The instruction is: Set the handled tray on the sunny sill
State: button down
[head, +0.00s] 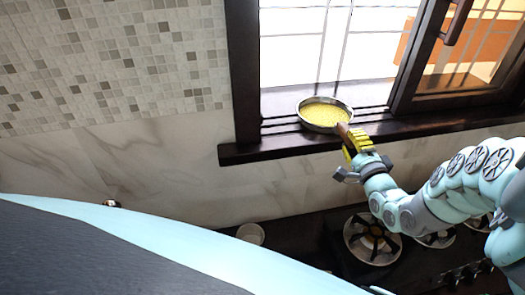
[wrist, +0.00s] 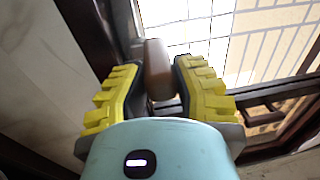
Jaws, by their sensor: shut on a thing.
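The handled tray is a round metal dish (head: 314,127) with yellow grainy contents and a brown handle. It shows level, in front of the window, over the dark wooden sill (head: 275,147) in the head view. I cannot tell whether its base touches the sill or hangs just above it. My gripper (head: 350,140) comes from the lower right, its yellow fingers shut on the handle. The wrist view shows the brown handle (wrist: 158,68) between the yellow fingers; the dish is hidden there.
A dark-framed window sash (head: 405,100) stands open to the right of the tray. Below are a dark stove top with round burners (head: 371,240) and a small white bowl (head: 250,234). A tiled wall (head: 110,60) is at left. The sill left of the tray is bare.

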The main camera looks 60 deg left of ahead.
dwell(0.4)
jog(key=c, duration=0.8)
grip_release()
jog(key=shift+f, duration=0.1)
jog(key=shift+c, duration=0.3)
jog(key=shift+d, duration=0.15)
jog(key=p+v, duration=0.3)
jog(key=v, duration=0.3)
jog(key=shift+d, duration=0.3)
dwell(0.6)
jog(key=shift+s+d, duration=0.1)
jog(key=shift+d, duration=0.05)
